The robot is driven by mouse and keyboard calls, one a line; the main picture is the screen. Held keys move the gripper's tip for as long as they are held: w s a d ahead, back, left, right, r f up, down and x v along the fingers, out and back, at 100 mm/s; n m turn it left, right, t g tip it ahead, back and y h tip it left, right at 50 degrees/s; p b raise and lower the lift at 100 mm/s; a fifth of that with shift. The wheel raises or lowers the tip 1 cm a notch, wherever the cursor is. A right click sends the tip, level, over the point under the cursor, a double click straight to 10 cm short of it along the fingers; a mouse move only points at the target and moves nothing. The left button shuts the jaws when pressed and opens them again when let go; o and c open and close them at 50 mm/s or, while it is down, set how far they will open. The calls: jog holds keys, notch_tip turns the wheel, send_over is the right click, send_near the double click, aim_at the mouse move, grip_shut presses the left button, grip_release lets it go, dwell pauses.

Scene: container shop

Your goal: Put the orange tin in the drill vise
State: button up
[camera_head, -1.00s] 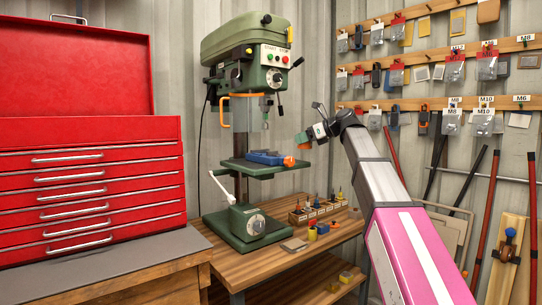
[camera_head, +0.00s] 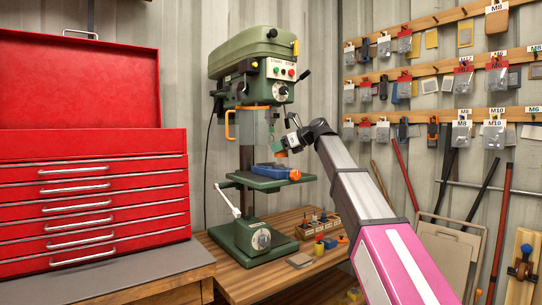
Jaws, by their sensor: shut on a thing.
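The drill vise (camera_head: 268,171) is blue with an orange knob at its right end, and sits on the green table of the drill press. My gripper (camera_head: 283,147) is shut on the small orange tin (camera_head: 281,154). It holds the tin above the vise, toward its right half, apparently with a gap below. The tin is small and partly covered by the gripper, so its exact alignment with the jaws cannot be told. The inside of the vise is not clear from here.
The green drill press (camera_head: 253,60) rises behind the vise, with its orange-framed guard (camera_head: 247,125) close to my gripper. A wooden tool rack (camera_head: 318,227) and small coloured blocks stand on the bench (camera_head: 228,268). A red tool chest (camera_head: 90,195) is at left.

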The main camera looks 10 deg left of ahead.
jog(key=x, duration=0.4)
jog(key=shift+f, duration=0.5)
jog(key=shift+a+f, duration=0.15)
jog(key=shift+a, duration=0.05)
jog(key=shift+f, duration=0.6)
jog(key=o, duration=1.1)
jog(key=shift+o, duration=0.2)
jog(key=shift+r, duration=0.25)
jog(key=v, duration=1.2)
jog(key=shift+r, duration=0.3)
